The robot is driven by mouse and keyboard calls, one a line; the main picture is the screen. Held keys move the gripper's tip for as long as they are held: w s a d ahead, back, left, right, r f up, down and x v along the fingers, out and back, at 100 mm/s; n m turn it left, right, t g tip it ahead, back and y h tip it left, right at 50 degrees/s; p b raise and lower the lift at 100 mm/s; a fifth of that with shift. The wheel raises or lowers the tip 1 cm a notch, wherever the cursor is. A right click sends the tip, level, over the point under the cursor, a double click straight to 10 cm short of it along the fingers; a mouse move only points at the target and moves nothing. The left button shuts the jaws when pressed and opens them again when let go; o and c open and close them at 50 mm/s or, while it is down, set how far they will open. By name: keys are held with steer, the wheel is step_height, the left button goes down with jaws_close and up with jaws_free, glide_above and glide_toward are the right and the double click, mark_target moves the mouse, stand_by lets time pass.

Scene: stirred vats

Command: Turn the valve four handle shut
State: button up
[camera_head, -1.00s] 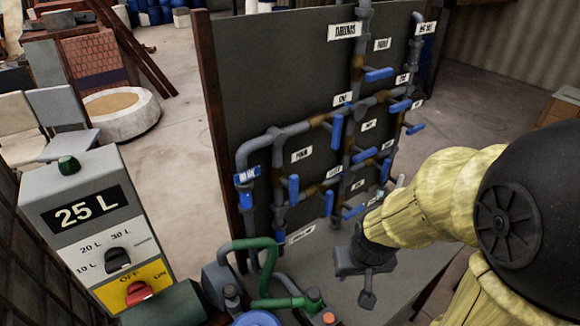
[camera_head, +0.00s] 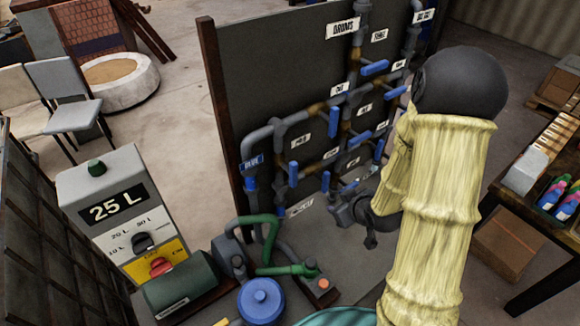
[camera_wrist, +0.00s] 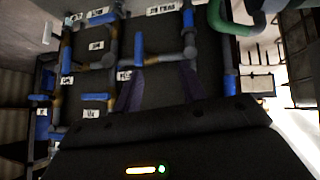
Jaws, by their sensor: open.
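A dark valve panel (camera_head: 240,75) carries grey pipes with several blue lever handles. A small white label (camera_head: 300,140) on its lower left may read FOUR, but it is blurred. A blue handle (camera_head: 293,174) hangs upright just below that label. In the wrist view, a partly covered label (camera_wrist: 124,76) lies by a blue handle (camera_wrist: 138,47), beyond my fingertips. My gripper (camera_wrist: 160,75) is open, its two dark fingers apart with nothing seen between them. In the head view my gripper (camera_head: 337,193) is in front of the panel's lower part, right of that upright handle. Contact cannot be told.
A control box (camera_head: 105,200) marked 25 L stands at the left. A green pipe (camera_head: 265,245) and a blue-capped fitting (camera_head: 260,298) lie in front of the panel. A table with bottles (camera_head: 555,190) is at the right. Open floor lies behind the panel's left side.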

steer(key=shift+s+a+r+t+y, duration=0.15)
steer(key=shift+a+t+y, duration=0.4)
steer(key=shift+t+y, duration=0.6)
steer(key=shift+s+a+t+y, duration=0.2)
steer(key=shift+a+t+y, duration=0.4)
steer(key=shift+t+y, duration=0.55)
steer(key=shift+s+a+r+t+y, duration=0.15)
steer(key=shift+a+t+y, duration=0.4)
steer(key=shift+t+y, duration=0.6)
steer(key=shift+f, duration=0.1)
steer(key=b, duration=0.7)
glide_toward(296, 175)
steer(key=w, duration=0.1)
steer(key=p+x, duration=0.2)
steer(key=x, duration=0.4)
steer(key=p+x, duration=0.2)
steer(key=x, duration=0.4)
steer(key=shift+s+a+p, duration=0.2)
steer(key=shift+a+p, duration=0.1)
steer(key=shift+p, duration=0.1)
